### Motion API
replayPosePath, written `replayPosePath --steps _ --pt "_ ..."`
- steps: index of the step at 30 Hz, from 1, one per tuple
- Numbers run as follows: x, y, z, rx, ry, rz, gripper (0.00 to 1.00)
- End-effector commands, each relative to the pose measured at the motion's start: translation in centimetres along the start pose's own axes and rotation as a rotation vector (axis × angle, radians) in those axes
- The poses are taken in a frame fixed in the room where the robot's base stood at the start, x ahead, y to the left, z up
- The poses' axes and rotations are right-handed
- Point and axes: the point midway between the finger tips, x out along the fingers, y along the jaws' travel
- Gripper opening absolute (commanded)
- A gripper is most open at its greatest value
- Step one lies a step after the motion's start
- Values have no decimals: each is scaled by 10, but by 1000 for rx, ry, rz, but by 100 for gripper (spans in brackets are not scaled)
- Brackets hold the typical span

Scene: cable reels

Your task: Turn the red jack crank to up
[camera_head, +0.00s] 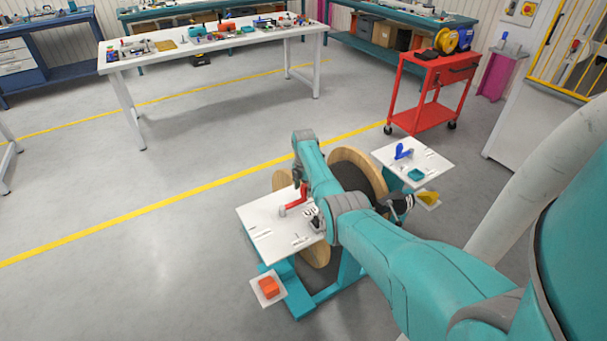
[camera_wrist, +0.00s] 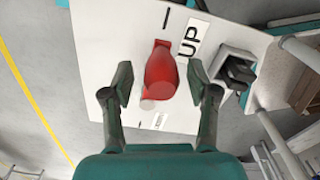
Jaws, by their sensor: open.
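The red jack crank (camera_head: 293,204) sits on a white plate (camera_head: 262,228) on the near teal stand, beside the wooden reel. In the wrist view the red crank (camera_wrist: 160,75) lies between the fingers of my gripper (camera_wrist: 160,87), which are open with a gap on each side. A label "UP" (camera_wrist: 190,40) is on the plate to the crank's upper right, near a short black line. A second label (camera_wrist: 160,120) below the crank is partly hidden and unreadable. In the head view my gripper (camera_head: 299,180) points down over the crank, partly hidden by my arm.
A grey clamp-like part (camera_wrist: 236,72) stands right of the crank. A blue crank (camera_head: 403,152) is on the other white plate. An orange block (camera_head: 269,287) sits on a low tray. A red cart (camera_head: 432,88) and white workbench (camera_head: 215,42) stand behind; floor at left is clear.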

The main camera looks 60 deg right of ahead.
Motion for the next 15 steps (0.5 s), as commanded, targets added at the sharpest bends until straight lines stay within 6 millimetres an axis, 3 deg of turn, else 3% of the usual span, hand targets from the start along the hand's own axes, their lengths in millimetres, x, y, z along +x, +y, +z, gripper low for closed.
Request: replayPosePath --steps 9,15 --pt "-62 1 0 0 -2 3 59" --pt "-86 1 0 -1 -1 2 59"
